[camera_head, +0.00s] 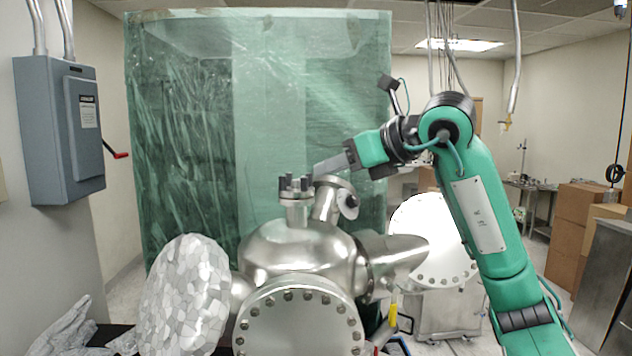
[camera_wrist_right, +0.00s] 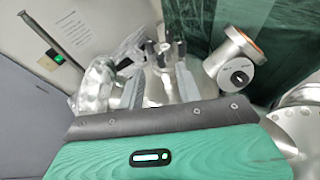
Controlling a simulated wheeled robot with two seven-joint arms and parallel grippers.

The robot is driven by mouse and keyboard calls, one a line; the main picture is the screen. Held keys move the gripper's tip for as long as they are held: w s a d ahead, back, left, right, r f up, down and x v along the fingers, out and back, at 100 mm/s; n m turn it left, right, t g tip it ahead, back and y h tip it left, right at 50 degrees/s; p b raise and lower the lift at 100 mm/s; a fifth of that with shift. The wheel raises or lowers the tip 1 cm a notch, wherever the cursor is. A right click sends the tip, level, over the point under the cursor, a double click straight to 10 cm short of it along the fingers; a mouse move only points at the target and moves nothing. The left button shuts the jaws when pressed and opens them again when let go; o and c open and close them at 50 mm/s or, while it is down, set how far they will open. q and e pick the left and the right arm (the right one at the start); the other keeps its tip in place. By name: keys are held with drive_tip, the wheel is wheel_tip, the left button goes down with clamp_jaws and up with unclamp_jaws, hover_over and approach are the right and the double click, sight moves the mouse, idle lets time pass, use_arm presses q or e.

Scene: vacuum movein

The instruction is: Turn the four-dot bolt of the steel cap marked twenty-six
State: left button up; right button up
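A short upright steel port with a flanged cap (camera_head: 296,198) stands on top of the chamber. Several dark bolts rise around its rim. The bolted cap also shows in the right wrist view (camera_wrist_right: 158,62), beyond and between my fingers. Its number and the dots on its bolts cannot be read. My right gripper (camera_head: 318,170) reaches in from the right, just right of and slightly above the cap. In the wrist view my right gripper (camera_wrist_right: 160,82) has its two grey fingers apart, with nothing visibly held. My left gripper is out of view.
The rounded steel chamber (camera_head: 290,250) carries large flanges at the front and sides. A second, tilted port (camera_head: 326,205) stands close right of the cap. A green wrapped crate (camera_head: 200,110) rises behind. A grey switch box (camera_head: 60,130) hangs at left.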

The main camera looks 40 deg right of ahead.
drive_tip(key=b+v, duration=0.1)
drive_tip(key=v, duration=0.6)
drive_tip(key=shift+s, duration=0.25)
drive_tip(key=shift+r, duration=0.1)
